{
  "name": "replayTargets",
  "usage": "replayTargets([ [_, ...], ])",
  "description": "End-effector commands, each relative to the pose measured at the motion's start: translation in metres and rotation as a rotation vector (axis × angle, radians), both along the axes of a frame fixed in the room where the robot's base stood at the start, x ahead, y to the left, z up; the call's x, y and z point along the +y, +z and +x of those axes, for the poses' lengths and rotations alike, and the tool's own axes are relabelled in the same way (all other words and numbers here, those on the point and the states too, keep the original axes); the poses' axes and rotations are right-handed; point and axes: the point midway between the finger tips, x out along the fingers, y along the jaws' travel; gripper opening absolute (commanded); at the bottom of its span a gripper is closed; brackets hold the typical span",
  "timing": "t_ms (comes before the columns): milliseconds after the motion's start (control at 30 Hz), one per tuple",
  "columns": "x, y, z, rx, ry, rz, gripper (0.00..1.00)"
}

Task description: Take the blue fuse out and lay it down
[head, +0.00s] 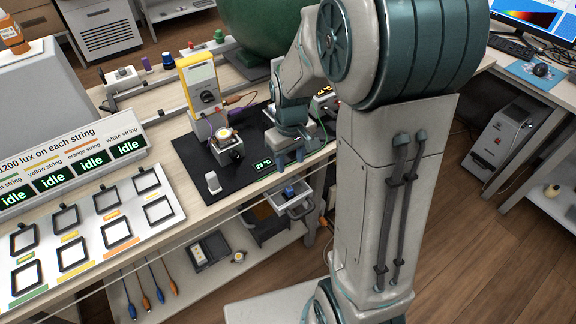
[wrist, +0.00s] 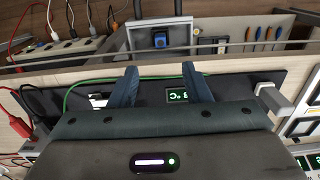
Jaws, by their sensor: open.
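The blue fuse (head: 290,192) sits in a small pale open drawer (head: 299,208) that juts out below the bench's front edge. In the wrist view the fuse (wrist: 160,40) shows upside down as a blue block in the grey drawer frame (wrist: 187,43), beyond my fingertips. My gripper (head: 289,158) is open and empty, its blue-grey fingers apart and pointing down near the bench edge, above and behind the drawer. In the wrist view my gripper (wrist: 161,82) has only the mat and bench edge between its fingers. The fuse's lower part is hidden in the drawer.
A black mat (head: 190,150) carries a lit LED fixture (head: 228,146), a small green display (head: 263,165) and a white upright piece (head: 212,183). A yellow multimeter (head: 198,82) stands behind. A lower shelf (head: 185,285) holds a grey tray. Cables run beside my gripper.

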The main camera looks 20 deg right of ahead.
Motion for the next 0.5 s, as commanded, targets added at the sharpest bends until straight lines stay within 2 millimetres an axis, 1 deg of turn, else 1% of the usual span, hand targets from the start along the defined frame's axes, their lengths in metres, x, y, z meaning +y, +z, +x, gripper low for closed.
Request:
replayTargets([
  [167,0.001,-0.024,-0.001,0.006,0.002,0.000,0.44],
  [500,0.001,-0.091,-0.002,0.006,0.002,0.000,0.44],
])
